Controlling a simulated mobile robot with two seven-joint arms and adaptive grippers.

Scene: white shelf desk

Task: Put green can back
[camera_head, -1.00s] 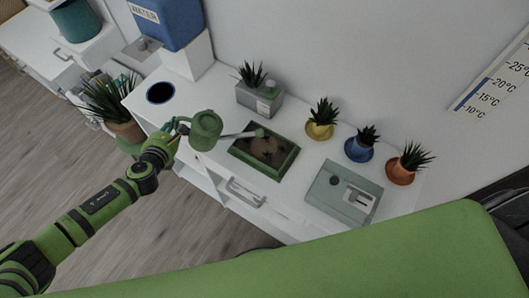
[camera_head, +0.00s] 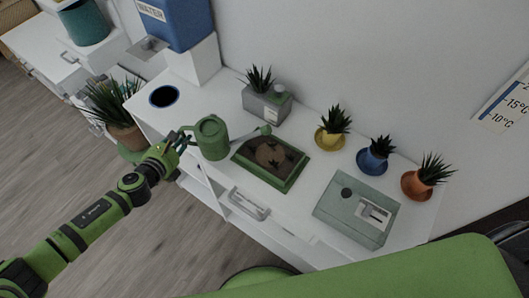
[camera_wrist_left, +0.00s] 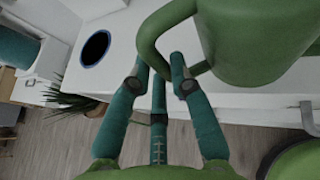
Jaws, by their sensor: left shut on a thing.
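The green can is a watering can (camera_head: 212,140) in the head view, with a long spout pointing right to the back edge of a soil tray (camera_head: 296,180). My left gripper (camera_head: 184,139) is shut on the can's handle, on the can's left side. In the left wrist view the handle loop (camera_wrist_left: 147,42) lies between the teal fingers (camera_wrist_left: 160,72), and the can's body (camera_wrist_left: 255,40) fills the upper right. The can looks upright near the desk's front edge; I cannot tell whether its base touches the desk. My right gripper is not in view.
On the white desk (camera_head: 290,214) stand a grey planter (camera_head: 262,102), yellow (camera_head: 329,139), blue (camera_head: 374,160) and orange (camera_head: 417,186) pots, and a grey-green box (camera_head: 350,215). A dark round opening (camera_head: 164,96) is left of the can. A floor plant (camera_head: 115,105) stands further left.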

